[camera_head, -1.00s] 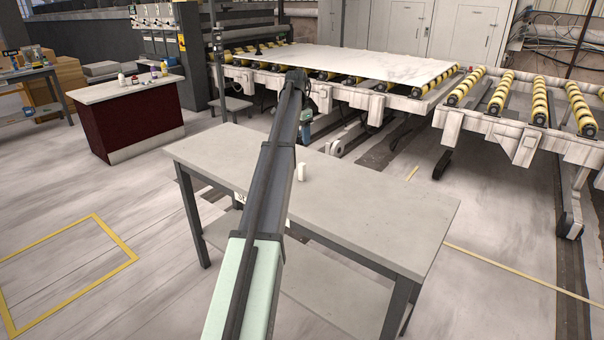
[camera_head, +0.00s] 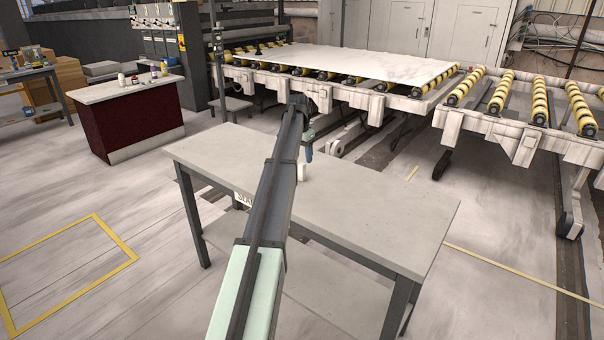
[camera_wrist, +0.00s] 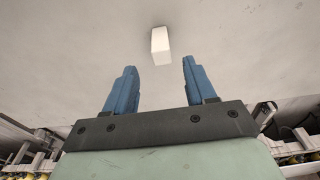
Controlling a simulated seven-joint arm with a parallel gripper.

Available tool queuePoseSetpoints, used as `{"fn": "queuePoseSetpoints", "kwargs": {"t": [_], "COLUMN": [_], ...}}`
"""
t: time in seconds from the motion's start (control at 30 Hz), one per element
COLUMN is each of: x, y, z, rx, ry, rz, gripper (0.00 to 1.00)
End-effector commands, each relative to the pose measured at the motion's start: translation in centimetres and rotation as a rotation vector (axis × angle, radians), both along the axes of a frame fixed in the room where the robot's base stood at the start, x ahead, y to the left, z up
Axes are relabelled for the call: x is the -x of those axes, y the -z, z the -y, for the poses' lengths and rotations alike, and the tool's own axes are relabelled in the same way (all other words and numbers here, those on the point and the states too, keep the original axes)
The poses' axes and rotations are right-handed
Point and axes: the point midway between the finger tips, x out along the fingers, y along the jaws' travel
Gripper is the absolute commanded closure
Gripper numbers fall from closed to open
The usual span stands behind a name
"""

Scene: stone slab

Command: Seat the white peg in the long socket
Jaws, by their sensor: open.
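The white peg (camera_head: 303,172) stands upright on the grey table, just right of my arm in the head view. In the wrist view the white peg (camera_wrist: 160,45) lies ahead of the fingertips, roughly centred between them and apart from both. My gripper (camera_wrist: 160,72) is open and empty, with two blue fingers. In the head view my gripper (camera_head: 308,150) shows as a small blue shape just above the peg. The long socket is not visible in either view; my arm covers part of the table.
The grey table (camera_head: 390,208) has a clear right half. Behind the table stands a roller conveyor (camera_head: 380,85) with a pale slab. A dark red cabinet (camera_head: 140,120) with small bottles stands at the left.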

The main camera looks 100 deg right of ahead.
Motion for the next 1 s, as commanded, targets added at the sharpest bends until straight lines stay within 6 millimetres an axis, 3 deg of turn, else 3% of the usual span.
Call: {"fn": "queuePoseSetpoints", "kwargs": {"t": [0.23,0.53,0.83,1.0], "x": [-0.1,-0.2,-0.1,-0.1], "y": [1.4,5.1,5.6,5.6], "z": [0.0,0.2,0.3,0.3], "rx": [-0.001,-0.001,0.001,0.000], "ry": [0.000,0.000,0.000,0.000], "rz": [0.001,0.000,0.000,0.000], "gripper": [0.45,0.45,0.45,0.61]}}
